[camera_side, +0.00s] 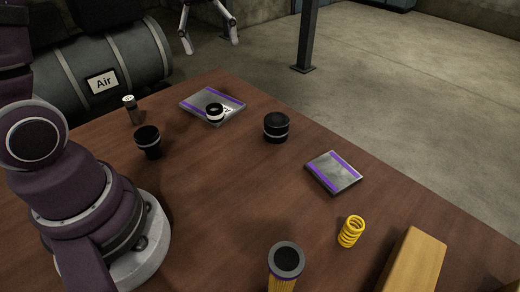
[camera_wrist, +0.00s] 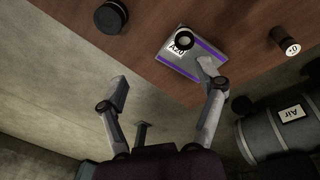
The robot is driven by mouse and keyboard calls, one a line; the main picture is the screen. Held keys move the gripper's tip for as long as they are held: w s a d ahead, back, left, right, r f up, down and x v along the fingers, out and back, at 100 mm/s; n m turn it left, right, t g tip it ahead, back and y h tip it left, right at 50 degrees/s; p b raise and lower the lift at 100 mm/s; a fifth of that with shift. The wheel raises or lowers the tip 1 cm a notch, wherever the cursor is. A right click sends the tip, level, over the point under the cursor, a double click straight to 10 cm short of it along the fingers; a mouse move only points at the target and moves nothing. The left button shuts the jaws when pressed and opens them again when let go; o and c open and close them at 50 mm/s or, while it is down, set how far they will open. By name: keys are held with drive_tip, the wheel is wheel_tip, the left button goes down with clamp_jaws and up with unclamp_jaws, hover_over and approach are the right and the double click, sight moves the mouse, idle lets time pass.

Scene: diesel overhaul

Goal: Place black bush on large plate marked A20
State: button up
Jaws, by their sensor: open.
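The large plate (camera_side: 190,103), grey with purple edge stripes, lies flat toward the far side of the brown table. In the wrist view the plate (camera_wrist: 172,61) shows the marking A20. A short round bush (camera_side: 215,111), black on top with a pale band and a central hole, rests on this plate, partly covering its marking. It also shows near the plate's upper part in the wrist view (camera_wrist: 183,41). My gripper (camera_side: 211,44) is open and empty, raised at the far side of the plate and apart from it. In the wrist view its fingers (camera_wrist: 163,78) are spread wide.
A black cylinder (camera_side: 276,128), a black cup-like part with a pale band (camera_side: 148,142) and a small cylinder (camera_side: 132,110) stand around the plate. A smaller plate (camera_side: 335,173), yellow spring (camera_side: 351,231), filter (camera_side: 284,265) and wooden block (camera_side: 414,262) are nearer. The table's middle is clear.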

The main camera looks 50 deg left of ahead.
drive_tip(key=s+d+m+t, duration=0.3)
drive_tip(key=s+d+m, duration=0.5)
drive_tip(key=s+m, duration=0.3)
drive_tip(key=shift+s+t, duration=0.25)
drive_tip(key=shift+t, duration=0.05)
